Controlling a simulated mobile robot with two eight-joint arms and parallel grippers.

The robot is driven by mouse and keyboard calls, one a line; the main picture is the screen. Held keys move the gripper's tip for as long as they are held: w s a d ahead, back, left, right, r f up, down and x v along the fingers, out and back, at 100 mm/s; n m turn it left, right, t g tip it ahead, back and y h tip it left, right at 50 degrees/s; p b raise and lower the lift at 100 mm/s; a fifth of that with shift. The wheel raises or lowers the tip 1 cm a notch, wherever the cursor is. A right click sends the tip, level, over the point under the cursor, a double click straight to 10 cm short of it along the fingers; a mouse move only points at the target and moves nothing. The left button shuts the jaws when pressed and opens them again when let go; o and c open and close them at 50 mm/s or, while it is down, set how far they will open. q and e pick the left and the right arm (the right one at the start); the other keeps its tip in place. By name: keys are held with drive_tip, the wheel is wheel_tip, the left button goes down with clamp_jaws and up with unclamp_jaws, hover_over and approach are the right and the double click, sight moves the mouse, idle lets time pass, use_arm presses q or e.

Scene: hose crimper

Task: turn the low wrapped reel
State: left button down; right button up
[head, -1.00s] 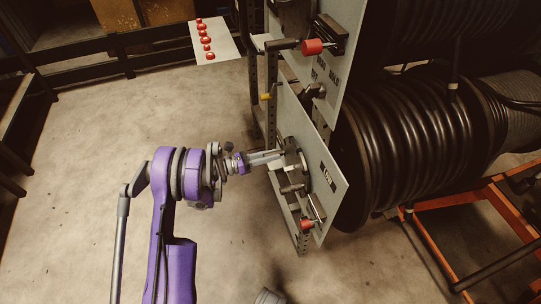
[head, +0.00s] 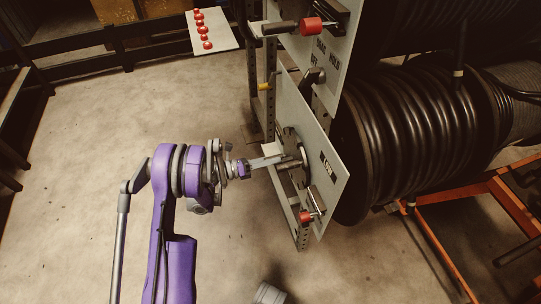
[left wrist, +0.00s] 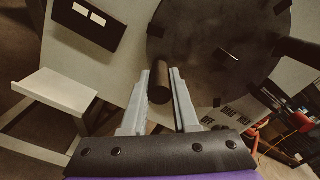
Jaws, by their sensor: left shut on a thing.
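The low reel (head: 415,135) is a large drum wound with thick black hose, right of a grey panel (head: 325,195) marked LOW. A dark round disc (head: 291,143) with a crank handle (head: 288,165) is on the panel's left face. In the left wrist view the disc (left wrist: 205,45) fills the upper right, and the dark cylindrical handle (left wrist: 159,84) sticks out towards me. My left gripper (head: 279,160) is at the handle. In the left wrist view its fingers (left wrist: 161,82) are shut on the handle, one on each side.
A red-knobbed lever (head: 306,215) sits low on the panel, and another red knob (head: 311,27) is above. An orange frame (head: 455,195) stands at the right. A pale board (head: 211,30) with several red buttons is at the back. The floor (head: 95,140) at left is clear.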

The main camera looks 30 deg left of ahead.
use_arm(q)
drive_tip(key=shift+w+a+r, duration=0.2)
drive_tip(key=shift+a+r, duration=0.1)
drive_tip(key=c, duration=0.7)
unclamp_jaws()
drive_tip(key=p+v, duration=0.1)
drive_tip(key=v, duration=0.9)
drive_tip(key=shift+s+a+p, duration=0.25)
drive_tip(key=shift+s+p, duration=0.05)
drive_tip(key=shift+p, duration=0.05)
